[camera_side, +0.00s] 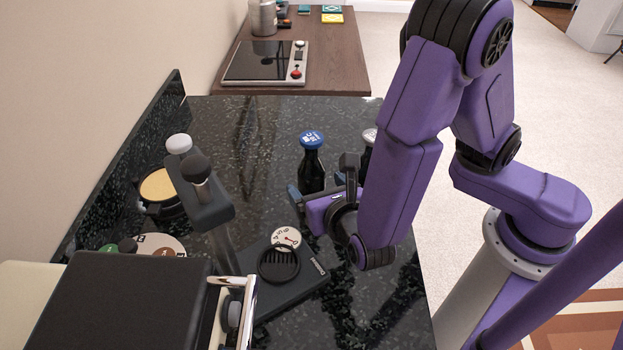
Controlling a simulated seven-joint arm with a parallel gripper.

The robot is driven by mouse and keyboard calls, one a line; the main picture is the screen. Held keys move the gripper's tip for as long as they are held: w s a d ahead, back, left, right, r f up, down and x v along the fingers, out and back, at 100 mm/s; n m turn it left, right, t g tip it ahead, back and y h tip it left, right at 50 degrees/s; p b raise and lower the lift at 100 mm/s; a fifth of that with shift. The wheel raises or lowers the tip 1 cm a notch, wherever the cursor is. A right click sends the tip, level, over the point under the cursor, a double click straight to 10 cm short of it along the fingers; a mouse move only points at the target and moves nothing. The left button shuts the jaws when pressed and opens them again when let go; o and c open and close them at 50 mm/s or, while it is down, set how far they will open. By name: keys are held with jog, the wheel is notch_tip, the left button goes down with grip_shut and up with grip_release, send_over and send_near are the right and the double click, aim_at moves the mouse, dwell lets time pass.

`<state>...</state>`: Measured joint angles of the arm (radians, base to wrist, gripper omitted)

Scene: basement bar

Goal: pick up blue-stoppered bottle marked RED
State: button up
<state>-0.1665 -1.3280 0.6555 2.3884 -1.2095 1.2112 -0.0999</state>
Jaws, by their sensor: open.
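A dark bottle with a blue stopper (312,162) stands upright on the black speckled counter (240,125). White marks show on top of the stopper, but I cannot read the word RED. My gripper (316,188) is open, low at the bottle's near side. One finger shows to the left of the bottle's lower part and the other toward its right. The bottle's base is hidden behind my gripper, so I cannot tell whether the fingers touch it.
A second bottle with a pale stopper (369,135) stands to the right, mostly hidden behind my arm. A black scale-like device (295,291) with a round dial lies in front. A dark grey upright machine (212,205) stands left. Counter behind the bottles is clear.

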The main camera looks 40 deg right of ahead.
aim_at(309, 175)
jog(key=shift+x, duration=3.35)
jog(key=shift+d, duration=0.1)
jog(key=shift+s, duration=0.1)
jog(key=c, duration=1.3)
jog(key=shift+c, duration=0.2)
jog(key=shift+r, duration=0.15)
